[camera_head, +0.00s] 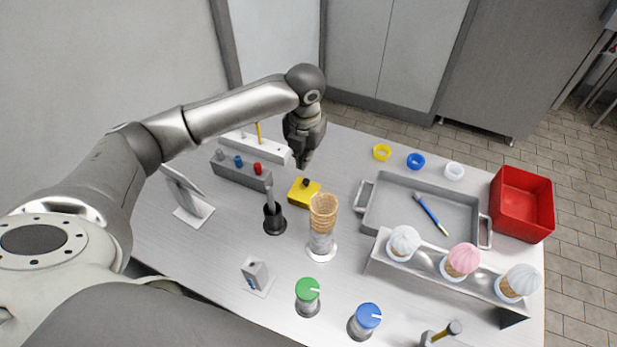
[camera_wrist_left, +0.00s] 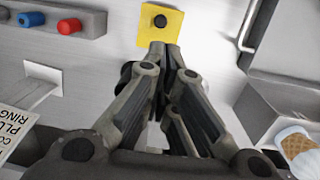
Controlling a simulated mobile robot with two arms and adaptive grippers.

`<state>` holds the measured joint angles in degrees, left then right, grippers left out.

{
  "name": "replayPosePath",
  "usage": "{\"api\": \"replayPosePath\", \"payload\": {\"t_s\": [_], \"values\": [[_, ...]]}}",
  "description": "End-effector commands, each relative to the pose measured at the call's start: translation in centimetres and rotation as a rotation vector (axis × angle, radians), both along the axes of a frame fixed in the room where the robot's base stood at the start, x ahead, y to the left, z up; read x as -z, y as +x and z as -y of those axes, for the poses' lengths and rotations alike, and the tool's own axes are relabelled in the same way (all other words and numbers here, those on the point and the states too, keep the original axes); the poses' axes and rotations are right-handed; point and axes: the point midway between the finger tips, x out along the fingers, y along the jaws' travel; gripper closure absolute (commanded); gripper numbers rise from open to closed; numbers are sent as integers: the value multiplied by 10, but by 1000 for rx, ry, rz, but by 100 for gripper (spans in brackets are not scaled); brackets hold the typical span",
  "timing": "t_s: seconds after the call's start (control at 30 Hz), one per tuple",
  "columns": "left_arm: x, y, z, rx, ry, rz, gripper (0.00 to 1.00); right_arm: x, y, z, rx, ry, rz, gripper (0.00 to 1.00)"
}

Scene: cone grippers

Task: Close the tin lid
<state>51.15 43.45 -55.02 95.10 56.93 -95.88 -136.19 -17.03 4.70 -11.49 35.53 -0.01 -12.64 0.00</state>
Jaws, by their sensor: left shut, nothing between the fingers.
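No tin with a lid can be made out for certain. A yellow square block (camera_head: 304,191) with a black knob lies near the table's middle; it also shows at the top of the left wrist view (camera_wrist_left: 172,28). My left gripper (camera_head: 302,162) points down just behind this block in the head view, apparently above the table. Its fingers (camera_wrist_left: 170,48) are shut and empty, their tips close to the block's near edge in the left wrist view. Touching cannot be told. Green-topped (camera_head: 307,290) and blue-topped (camera_head: 368,316) cylinders stand at the front. My right gripper is out of view.
A cone stack (camera_head: 323,212), a black holder (camera_head: 274,219) and a peg rack (camera_head: 240,171) stand close by. A grey tray (camera_head: 380,208), a cone rack (camera_head: 430,262) and a red bin (camera_head: 523,203) fill the right. A tilted panel (camera_head: 184,186) stands left.

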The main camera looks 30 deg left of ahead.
Motion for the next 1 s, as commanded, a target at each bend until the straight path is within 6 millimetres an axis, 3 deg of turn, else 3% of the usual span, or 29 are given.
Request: {"api": "replayPosePath", "payload": {"t_s": [0.3,0.5,0.7,1.0], "values": [[67,6,-4,-3,-1,-5,100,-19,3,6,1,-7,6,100],[98,9,-6,-3,0,-2,100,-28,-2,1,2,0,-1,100],[112,11,-7,-1,0,0,100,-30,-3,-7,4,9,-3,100],[114,11,-7,-2,0,0,100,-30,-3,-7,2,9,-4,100]]}}
